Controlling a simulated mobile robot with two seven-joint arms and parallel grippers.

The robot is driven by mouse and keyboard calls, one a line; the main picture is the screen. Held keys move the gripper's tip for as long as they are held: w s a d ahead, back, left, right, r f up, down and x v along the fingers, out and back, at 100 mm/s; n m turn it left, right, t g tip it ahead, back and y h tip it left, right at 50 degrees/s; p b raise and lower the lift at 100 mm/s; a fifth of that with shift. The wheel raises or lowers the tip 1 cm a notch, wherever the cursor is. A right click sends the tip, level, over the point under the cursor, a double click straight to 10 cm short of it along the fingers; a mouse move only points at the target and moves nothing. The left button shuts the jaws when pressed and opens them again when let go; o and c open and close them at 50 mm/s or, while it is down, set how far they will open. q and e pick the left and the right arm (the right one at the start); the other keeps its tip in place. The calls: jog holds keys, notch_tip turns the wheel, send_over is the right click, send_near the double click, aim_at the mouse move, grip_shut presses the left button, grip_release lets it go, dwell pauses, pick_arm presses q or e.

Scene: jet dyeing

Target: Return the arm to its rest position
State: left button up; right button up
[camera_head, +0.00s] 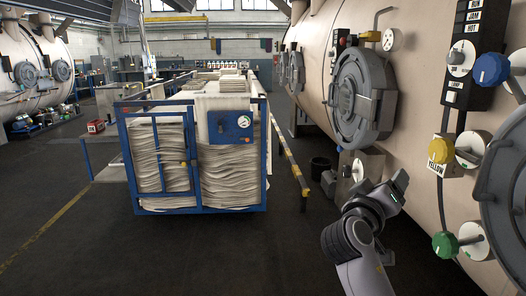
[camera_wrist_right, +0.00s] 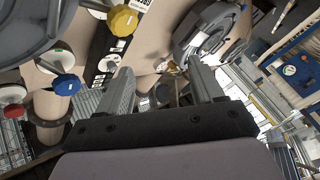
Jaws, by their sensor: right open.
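My right arm reaches in from the bottom of the head view. Its gripper (camera_head: 393,190) is in the air in front of the large beige dyeing vessel (camera_head: 420,150). In the right wrist view the two fingers of this gripper (camera_wrist_right: 160,78) stand apart with nothing held between them. My left arm and gripper are not in view.
A blue cage cart (camera_head: 190,210) with stacked cloth stands left of my right arm. The vessel wall at right carries a yellow knob (camera_head: 440,150), a green knob (camera_head: 445,245), a blue knob (camera_head: 490,68) and round grey hatches (camera_head: 357,97). Open floor lies at left.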

jog(key=s+a+f+n+g+y, duration=0.1)
jog(key=s+f+y, duration=0.2)
jog(key=f, duration=0.7)
jog(key=s+a+f+n+y, duration=0.1)
jog(key=s+f+n+y, duration=0.2)
jog(key=f, duration=0.6)
jog(key=s+a+f+g+y, duration=0.1)
jog(key=s+f+y, duration=0.3)
jog(key=f, duration=0.6)
jog(key=s+f+y, duration=0.1)
jog(key=s+f, duration=0.2)
jog(key=s, duration=0.3)
jog(key=s+a+f+m+g+y, duration=0.1)
jog(key=s+f, duration=0.3)
jog(key=s, duration=0.3)
jog(key=s+f+m+y, duration=0.1)
jog(key=s+f+y, duration=0.1)
jog(key=s, duration=0.5)
jog(key=shift+a+f+g, duration=0.15)
jog(key=shift+f+g, duration=0.15)
jog(key=shift+f, duration=0.55)
